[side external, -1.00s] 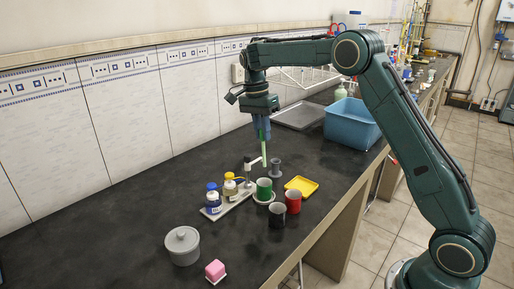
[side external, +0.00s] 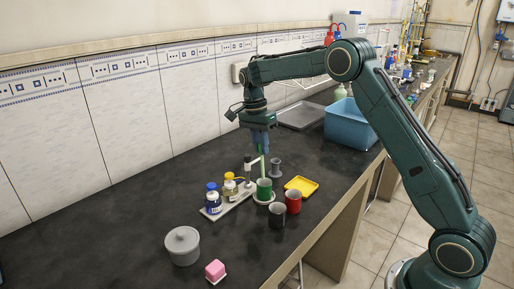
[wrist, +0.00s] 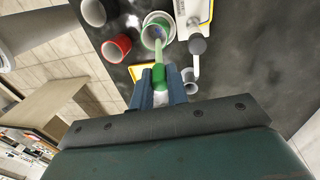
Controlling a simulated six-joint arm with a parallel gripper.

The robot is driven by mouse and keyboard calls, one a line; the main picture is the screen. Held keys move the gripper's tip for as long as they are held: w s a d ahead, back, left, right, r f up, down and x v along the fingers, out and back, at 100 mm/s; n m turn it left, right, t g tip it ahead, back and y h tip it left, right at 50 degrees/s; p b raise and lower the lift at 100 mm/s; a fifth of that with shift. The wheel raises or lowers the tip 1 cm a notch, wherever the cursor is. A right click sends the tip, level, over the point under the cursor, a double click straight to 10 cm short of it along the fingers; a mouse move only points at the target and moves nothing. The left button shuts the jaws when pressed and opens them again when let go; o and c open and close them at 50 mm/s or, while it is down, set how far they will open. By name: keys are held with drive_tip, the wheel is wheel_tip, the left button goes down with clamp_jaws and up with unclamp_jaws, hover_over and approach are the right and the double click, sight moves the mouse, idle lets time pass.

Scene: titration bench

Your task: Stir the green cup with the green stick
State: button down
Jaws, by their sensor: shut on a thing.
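My gripper (side external: 263,149) is shut on the green stick (side external: 262,169) and holds it upright above the bench. The stick's lower end is at or inside the mouth of the green cup (side external: 264,190), which stands on a round pale base. In the wrist view the stick (wrist: 159,50) runs from my gripper (wrist: 160,92) down into the opening of the green cup (wrist: 148,38). How deep its tip sits is hidden.
A red cup (side external: 293,203) and a black cup (side external: 277,216) stand close to the green cup. A stirrer-like stand (side external: 250,162), two bottles (side external: 214,201) and a grey post (side external: 275,170) are beside it.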

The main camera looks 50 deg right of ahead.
drive_tip(key=shift+s+a+f, duration=0.1)
drive_tip(key=shift+s+f, duration=0.05)
drive_tip(key=shift+f, duration=0.75)
drive_tip(key=shift+s+a+f, duration=0.1)
drive_tip(key=shift+s+f, duration=0.05)
drive_tip(key=shift+f, duration=0.8)
drive_tip(key=shift+s+a+f, duration=0.1)
drive_tip(key=shift+s+f, duration=0.05)
drive_tip(key=shift+f, duration=0.75)
drive_tip(key=shift+d, duration=0.15)
